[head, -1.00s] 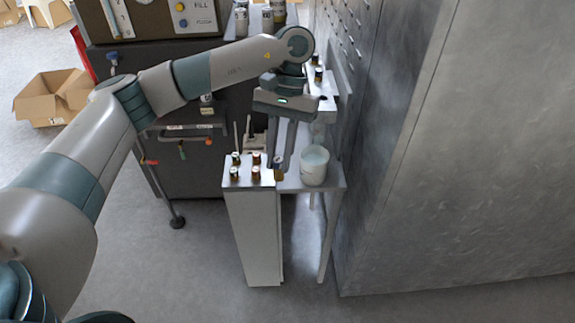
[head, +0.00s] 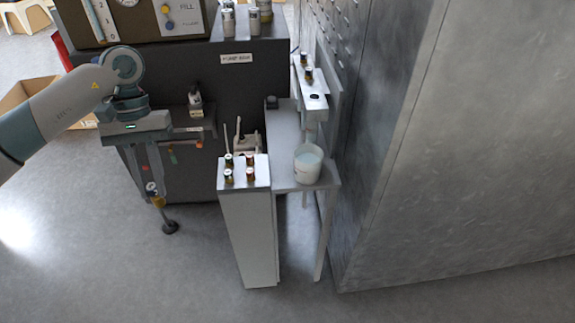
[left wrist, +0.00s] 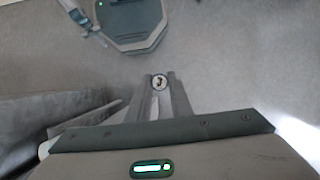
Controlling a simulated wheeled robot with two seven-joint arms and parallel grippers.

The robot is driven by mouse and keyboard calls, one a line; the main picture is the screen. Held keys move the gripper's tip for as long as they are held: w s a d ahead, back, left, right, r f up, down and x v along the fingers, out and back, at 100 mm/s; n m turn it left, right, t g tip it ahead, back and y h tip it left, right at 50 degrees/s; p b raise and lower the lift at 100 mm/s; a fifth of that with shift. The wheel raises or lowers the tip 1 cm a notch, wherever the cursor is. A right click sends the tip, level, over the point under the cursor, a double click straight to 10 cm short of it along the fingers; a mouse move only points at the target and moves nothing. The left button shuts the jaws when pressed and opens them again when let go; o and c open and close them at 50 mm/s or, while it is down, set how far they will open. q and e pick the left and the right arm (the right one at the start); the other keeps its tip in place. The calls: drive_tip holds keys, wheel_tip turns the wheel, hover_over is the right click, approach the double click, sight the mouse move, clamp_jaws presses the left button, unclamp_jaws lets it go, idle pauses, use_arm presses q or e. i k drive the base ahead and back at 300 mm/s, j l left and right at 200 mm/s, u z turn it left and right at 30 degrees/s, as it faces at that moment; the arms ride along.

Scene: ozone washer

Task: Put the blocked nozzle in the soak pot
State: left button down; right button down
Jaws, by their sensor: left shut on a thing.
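My left gripper (head: 154,200) is shut on a small nozzle (head: 157,201), with a brass-coloured lower part and a pale top, held in the air left of the nozzle stand. In the left wrist view the nozzle (left wrist: 160,82) is a round end with a dark mark between the fingertips (left wrist: 160,88). The soak pot (head: 307,168) is a white pot with pale bluish liquid. It stands on the grey bench, well to the right of the gripper. My right gripper is out of view.
A tall white stand (head: 247,230) with several nozzles on top is between gripper and pot. A raised rack (head: 313,88) with dark-capped nozzles is behind the pot, beside a metal wall (head: 440,150). A dark machine (head: 245,95) is behind. Floor below the gripper is clear.

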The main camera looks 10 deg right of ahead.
sight(301, 174)
drive_tip(key=i+l, duration=0.8)
